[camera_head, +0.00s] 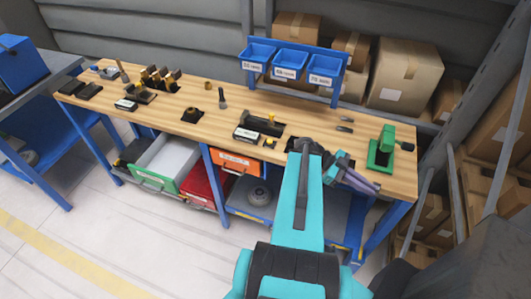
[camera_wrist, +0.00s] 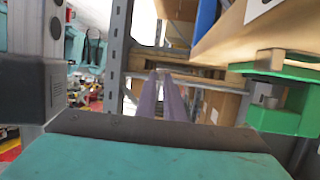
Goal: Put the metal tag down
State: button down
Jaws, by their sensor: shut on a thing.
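My gripper (camera_head: 374,188) is over the front right part of the wooden workbench (camera_head: 300,160), near its front edge. Its purple fingers point to the right. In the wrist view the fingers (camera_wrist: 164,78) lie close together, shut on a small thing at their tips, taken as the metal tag. The tag itself is too small to make out in either view. The bench's edge and underside show at the upper right of the wrist view.
A green press (camera_head: 381,152) stands at the bench's right end, just beyond my gripper; it also shows in the wrist view (camera_wrist: 285,95). Blue bins (camera_head: 290,64) hang at the back. A black block (camera_head: 262,124) lies left of my arm.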

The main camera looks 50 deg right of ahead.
jog(key=w+n+t+h+b, duration=0.1)
jog(key=w+n+h, duration=0.1)
jog(key=w, duration=0.7)
jog(key=w+a+r+n+t+h, duration=0.1)
jog(key=w+n+t+h, duration=0.1)
jog(key=w, duration=0.7)
jog(key=w+a+r+n+t+h+b, duration=0.1)
jog(key=w+n+h, duration=0.2)
jog(key=w, duration=0.6)
jog(key=shift+w+a+h+b, duration=0.25)
jog(key=shift+h+b, duration=0.05)
jog(key=w+a+r+n+t+b, duration=0.1)
jog(key=w+a+n+t, duration=0.6)
jog(key=w, duration=0.5)
jog(key=w+a+r+n+t+b, duration=0.1)
jog(key=w+a+n+t, duration=0.4)
jog(key=w+a, duration=0.55)
jog(key=w+a+r+n+t+b, duration=0.1)
jog(key=w+a+n+t, duration=0.45)
jog(key=w, duration=0.75)
jog(key=w+a+r+n+t+y, duration=0.3)
jog(key=w+a+r+n+y, duration=0.1)
jog(key=a+r, duration=0.6)
jog(key=w+a+r+n+t+y, duration=0.4)
jog(key=w+a+r+n+y, duration=0.1)
jog(key=a+r, duration=0.4)
jog(key=shift+w+a+r+y, duration=0.35)
jog(key=shift+w+a+y, duration=0.55)
jog(key=shift+a, duration=0.2)
